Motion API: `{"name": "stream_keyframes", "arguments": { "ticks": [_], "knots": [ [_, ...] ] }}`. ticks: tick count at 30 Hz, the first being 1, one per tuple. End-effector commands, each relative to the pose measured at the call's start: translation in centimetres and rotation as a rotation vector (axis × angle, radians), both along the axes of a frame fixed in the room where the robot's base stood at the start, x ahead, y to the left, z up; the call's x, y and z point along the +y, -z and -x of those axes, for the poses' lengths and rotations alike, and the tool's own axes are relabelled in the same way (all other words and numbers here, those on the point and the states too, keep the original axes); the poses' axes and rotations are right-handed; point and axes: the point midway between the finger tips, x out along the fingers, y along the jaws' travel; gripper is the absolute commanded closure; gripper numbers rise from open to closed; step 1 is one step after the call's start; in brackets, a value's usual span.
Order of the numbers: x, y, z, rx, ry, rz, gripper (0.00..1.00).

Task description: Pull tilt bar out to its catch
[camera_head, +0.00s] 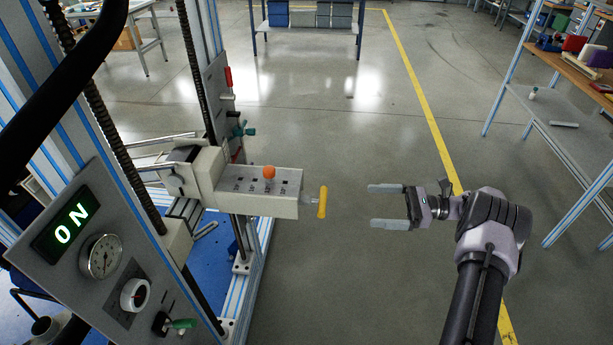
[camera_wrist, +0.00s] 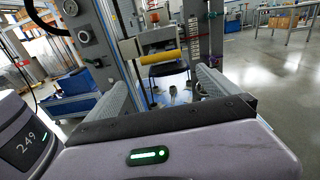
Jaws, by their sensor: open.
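The tilt bar appears to be the yellow bar (camera_head: 323,202) at the right end of a grey box-shaped housing (camera_head: 262,190) on the test rig. It stands roughly upright in the head view, on a short stem close to the housing. In the wrist view the yellow bar (camera_wrist: 158,57) lies across the space ahead, between the lines of my two fingers. My gripper (camera_head: 379,206) is open and empty, to the right of the bar with a clear gap. Its fingers point left toward the bar and also show in the wrist view (camera_wrist: 167,80).
An orange knob (camera_head: 269,172) stands on top of the housing. A control panel (camera_head: 107,262) with a lit "ON" display, gauge and dial is at lower left. A shelf rack (camera_head: 563,130) stands at right. The floor between gripper and rig is clear.

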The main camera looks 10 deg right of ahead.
Motion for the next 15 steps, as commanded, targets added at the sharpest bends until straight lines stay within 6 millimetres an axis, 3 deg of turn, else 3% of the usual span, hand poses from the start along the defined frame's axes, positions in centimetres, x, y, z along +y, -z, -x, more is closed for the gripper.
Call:
{"name": "stream_keyframes", "arguments": {
  "ticks": [2, 5, 15],
  "knots": [
    [-0.5, 0.8, 0.0, 0.005, 0.021, -0.032, 0.0],
    [0.8, 0.8, -0.4, 0.007, 0.022, -0.04, 0.0],
    [10.0, 1.0, -3.3, 0.007, 0.017, -0.036, 0.0]
  ]
}}
